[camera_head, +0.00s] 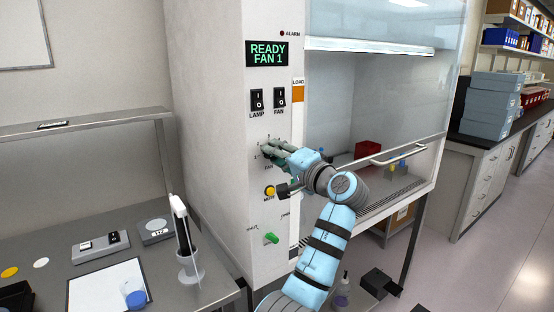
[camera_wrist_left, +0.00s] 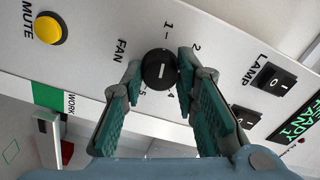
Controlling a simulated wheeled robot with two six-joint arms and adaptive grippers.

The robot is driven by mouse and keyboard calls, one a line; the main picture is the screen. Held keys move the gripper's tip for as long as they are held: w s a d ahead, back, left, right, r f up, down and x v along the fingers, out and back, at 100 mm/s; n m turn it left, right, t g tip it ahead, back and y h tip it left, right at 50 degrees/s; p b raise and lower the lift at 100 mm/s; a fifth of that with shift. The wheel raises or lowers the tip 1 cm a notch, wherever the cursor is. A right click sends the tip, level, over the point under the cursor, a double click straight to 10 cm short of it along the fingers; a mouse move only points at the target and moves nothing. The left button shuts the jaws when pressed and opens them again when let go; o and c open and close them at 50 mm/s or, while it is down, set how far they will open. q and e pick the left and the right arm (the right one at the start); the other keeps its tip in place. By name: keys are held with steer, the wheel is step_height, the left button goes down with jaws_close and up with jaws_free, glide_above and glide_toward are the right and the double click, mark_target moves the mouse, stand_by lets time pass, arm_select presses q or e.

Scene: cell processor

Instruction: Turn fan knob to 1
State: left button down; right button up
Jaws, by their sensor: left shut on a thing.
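The round black fan knob (camera_wrist_left: 158,70) sits on the pale panel in the left wrist view, beside the label FAN and numbers including 1, 2, 4 and 5. It bears a short white line; I cannot tell exactly which number it marks. My left gripper (camera_wrist_left: 160,68) has a green-padded finger on either side of the knob and is shut on it. In the head view my left gripper (camera_head: 272,149) is at the panel and hides most of the knob. The display (camera_head: 267,53) reads READY FAN 1. My right gripper is not in view.
LAMP (camera_head: 257,99) and FAN (camera_head: 279,97) rocker switches are above the knob. The hood's glass sash (camera_head: 380,90) is to the right, with a red container (camera_head: 367,149) inside.

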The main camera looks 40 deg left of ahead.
arm_select(q)
steer(key=shift+r, duration=0.15)
steer(key=c, duration=1.6)
jaws_free()
steer(key=o, duration=0.4)
steer(key=shift+w, duration=0.1)
steer(key=shift+c, duration=0.2)
steer(key=v, duration=1.2)
steer(key=shift+a, duration=0.1)
